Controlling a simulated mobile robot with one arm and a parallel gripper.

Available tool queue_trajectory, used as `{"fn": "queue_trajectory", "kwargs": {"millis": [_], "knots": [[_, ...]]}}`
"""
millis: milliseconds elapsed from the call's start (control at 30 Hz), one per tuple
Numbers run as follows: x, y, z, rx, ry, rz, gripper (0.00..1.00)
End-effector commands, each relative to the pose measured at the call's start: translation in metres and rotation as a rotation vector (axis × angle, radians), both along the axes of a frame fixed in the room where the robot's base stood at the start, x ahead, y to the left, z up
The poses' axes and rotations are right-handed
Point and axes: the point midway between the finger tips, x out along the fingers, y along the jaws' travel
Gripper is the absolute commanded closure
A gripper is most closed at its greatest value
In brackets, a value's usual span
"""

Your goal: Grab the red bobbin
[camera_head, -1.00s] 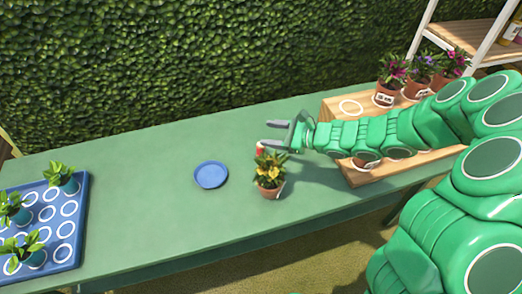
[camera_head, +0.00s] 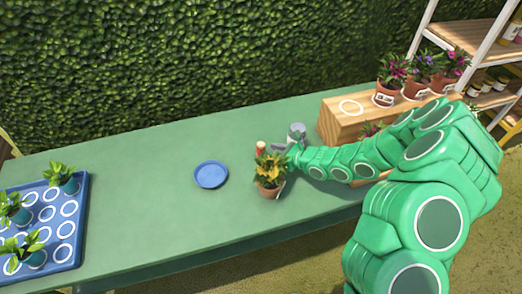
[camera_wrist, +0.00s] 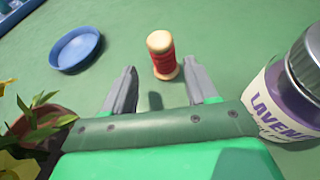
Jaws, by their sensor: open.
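The red bobbin (camera_wrist: 165,62) stands upright on the green table in the wrist view, with a pale wooden top. It lies just beyond and between the fingertips of my gripper (camera_wrist: 160,82), which is open and empty. In the head view the bobbin (camera_head: 261,148) shows behind the yellow-flowered pot, partly hidden by it. My gripper (camera_head: 277,149) is low over the table, to the right of the bobbin, its fingers partly hidden by the flowers.
A yellow-flowered pot (camera_head: 270,183) stands close to my gripper's near side. A lavender jar (camera_wrist: 285,95) is close at its other side. A blue saucer (camera_head: 211,174) lies left.

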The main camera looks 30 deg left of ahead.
Motion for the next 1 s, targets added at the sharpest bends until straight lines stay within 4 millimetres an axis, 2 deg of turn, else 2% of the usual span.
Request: {"fn": "queue_trajectory", "kwargs": {"millis": [167,500,867,1000], "knots": [[0.002,0.009,-0.004,-0.001,0.0,0.001,0.42],[0.01,0.046,-0.018,0.0,-0.001,0.004,0.42],[0.012,0.052,-0.02,0.001,0.0,0.001,0.42],[0.011,0.052,-0.02,0.001,0.0,0.001,0.61]]}}
